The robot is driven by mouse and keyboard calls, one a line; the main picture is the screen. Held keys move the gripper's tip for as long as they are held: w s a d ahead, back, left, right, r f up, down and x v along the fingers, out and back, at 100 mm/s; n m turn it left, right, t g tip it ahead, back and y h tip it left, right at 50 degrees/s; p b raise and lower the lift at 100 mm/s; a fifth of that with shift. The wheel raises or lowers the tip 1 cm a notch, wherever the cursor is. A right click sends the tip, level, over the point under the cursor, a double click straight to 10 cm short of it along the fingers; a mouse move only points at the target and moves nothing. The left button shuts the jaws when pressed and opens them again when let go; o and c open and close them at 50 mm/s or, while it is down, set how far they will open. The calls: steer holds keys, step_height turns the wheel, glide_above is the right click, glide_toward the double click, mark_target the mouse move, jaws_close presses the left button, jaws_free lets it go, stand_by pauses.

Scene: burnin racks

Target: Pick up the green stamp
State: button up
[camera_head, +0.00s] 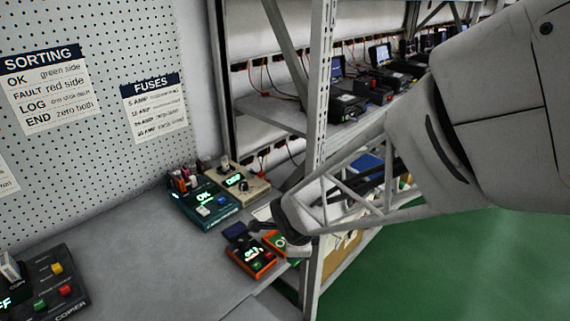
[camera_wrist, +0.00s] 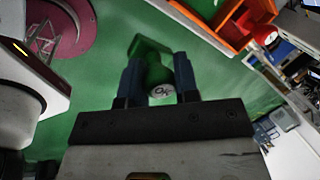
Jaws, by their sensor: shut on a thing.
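The green stamp (camera_wrist: 160,76) is between the two dark blue fingers of my gripper (camera_wrist: 158,82) in the wrist view. A pale round end with dark "OK"-like lettering faces the camera, and a wider green block is at its far end. The fingers are shut on its narrow middle. Green floor shows behind it, so it appears held clear of any surface.
An orange meter (camera_head: 250,258) and a small green and orange item (camera_head: 279,243) sit close by my gripper. A teal device (camera_head: 208,208) stands behind. The rack's upright post (camera_head: 318,130) is close to my arm. In the wrist view, an orange tray (camera_wrist: 232,28) holds a red thing (camera_wrist: 264,34).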

steer(key=shift+s+d+r, duration=0.1)
steer(key=shift+s+d, duration=0.15)
steer(key=shift+s, duration=0.55)
steer(key=shift+s+d+r, duration=0.1)
steer(key=shift+s+d, duration=0.1)
steer(key=shift+s, duration=0.6)
steer(key=shift+s+d+r, duration=0.1)
steer(key=shift+s+d, duration=0.15)
steer(key=shift+s, duration=0.55)
